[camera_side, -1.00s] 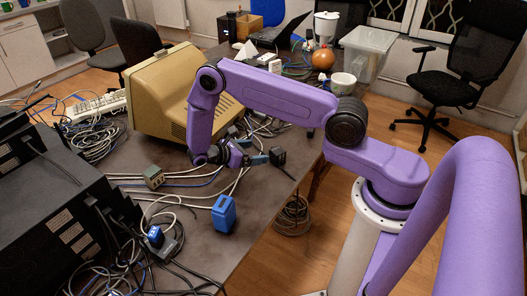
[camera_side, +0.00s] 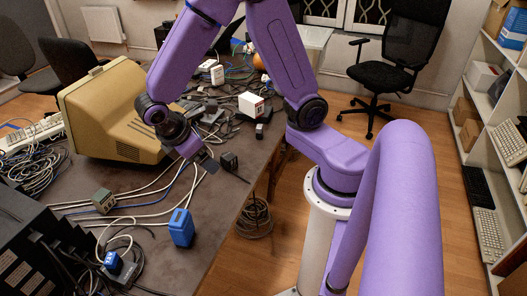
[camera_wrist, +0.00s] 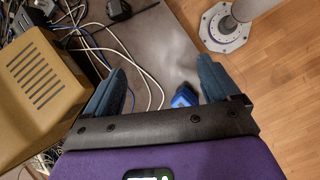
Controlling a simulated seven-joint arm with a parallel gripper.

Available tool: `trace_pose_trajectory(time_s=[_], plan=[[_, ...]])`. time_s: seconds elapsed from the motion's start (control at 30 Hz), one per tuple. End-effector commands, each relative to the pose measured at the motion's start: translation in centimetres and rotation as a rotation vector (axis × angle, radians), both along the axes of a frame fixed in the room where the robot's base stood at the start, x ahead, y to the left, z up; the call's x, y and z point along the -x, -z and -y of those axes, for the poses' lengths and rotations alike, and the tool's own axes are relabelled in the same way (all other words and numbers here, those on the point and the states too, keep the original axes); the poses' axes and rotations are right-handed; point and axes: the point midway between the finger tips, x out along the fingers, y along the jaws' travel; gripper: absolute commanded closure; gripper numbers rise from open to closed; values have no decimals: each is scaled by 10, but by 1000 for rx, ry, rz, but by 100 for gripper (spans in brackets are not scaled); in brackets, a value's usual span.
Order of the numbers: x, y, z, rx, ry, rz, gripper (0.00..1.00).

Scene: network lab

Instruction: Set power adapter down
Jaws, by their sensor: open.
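A small black power adapter (camera_side: 229,161) sits on the grey table near its right edge in the side view. A black block at the top of the wrist view (camera_wrist: 118,8) looks like the same adapter, partly cut off by the frame. My gripper (camera_side: 207,163) is just left of the adapter in the side view, over the table. In the wrist view my gripper (camera_wrist: 162,72) has its two blue-grey fingers wide apart, with nothing held between them. The adapter lies beyond the fingertips, apart from them.
A blue box (camera_side: 181,228) stands near the table's front edge, with a small green-grey box (camera_side: 103,200) to its left. White and blue cables run across the table. A beige monitor (camera_side: 118,112) stands left of my gripper. A white box (camera_side: 251,104) is behind.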

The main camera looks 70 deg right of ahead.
Motion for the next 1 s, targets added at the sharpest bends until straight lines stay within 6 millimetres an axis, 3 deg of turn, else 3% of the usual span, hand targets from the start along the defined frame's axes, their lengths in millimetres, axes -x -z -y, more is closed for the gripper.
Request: trace_pose_trajectory(time_s=[0.1, 0.3, 0.5, 0.7, 1.0], plan=[[39, -21, -8, -128, -11, 44, 11], [105, -44, -11, -335, -23, 76, 11], [151, -54, -8, -481, -31, 77, 11], [166, -56, -7, -527, -31, 71, 11], [165, -56, -7, -525, -31, 71, 11]])
